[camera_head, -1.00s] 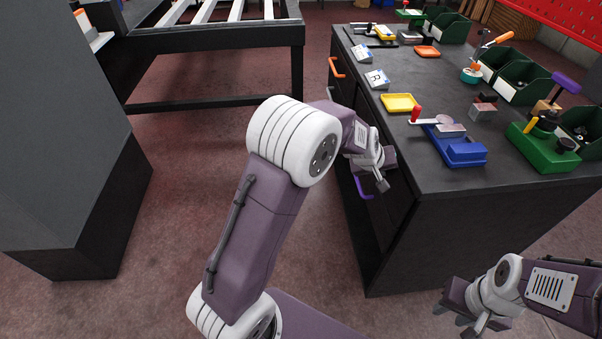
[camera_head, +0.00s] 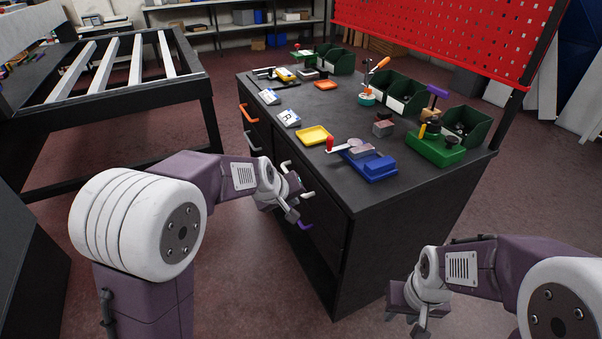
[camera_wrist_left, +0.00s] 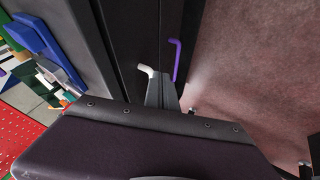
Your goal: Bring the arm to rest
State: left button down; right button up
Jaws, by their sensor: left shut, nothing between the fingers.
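My left gripper (camera_head: 292,208) is in front of the drawer side of the black workbench (camera_head: 395,205), close to a white drawer handle (camera_head: 308,195) and above a purple handle (camera_head: 305,225). Its fingers are shut and empty. In the left wrist view the closed fingers (camera_wrist_left: 163,92) overlap the line of sight to the white handle (camera_wrist_left: 147,72), with the purple handle (camera_wrist_left: 175,60) just to the right; I cannot tell if they touch. My right gripper (camera_head: 406,318) hangs over the floor in front of the workbench, its fingers apart and nothing between them.
On the bench top are a yellow tray (camera_head: 314,136), a blue fixture (camera_head: 372,165), a green fixture (camera_head: 436,148) and green bins (camera_head: 405,95). A red pegboard (camera_head: 440,35) stands behind. A dark slatted frame table (camera_head: 110,105) is at left, with open floor between.

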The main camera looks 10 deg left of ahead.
pick_arm(q)
jog(key=s+a+f+m+g+y, duration=0.1)
jog(key=s+a+f+m+g, duration=0.25)
jog(key=s, duration=0.75)
jog(key=s+a+f+m+g+y, duration=0.15)
jog(key=s+a+f, duration=0.35)
jog(key=s, duration=0.5)
notch_tip(320, 180, up, 15)
jog(key=s+p, duration=0.1)
jog(key=p, duration=1.5)
jog(key=shift+s+d+g, duration=0.3)
jog(key=shift+s+g, duration=0.1)
jog(key=shift+h, duration=0.25)
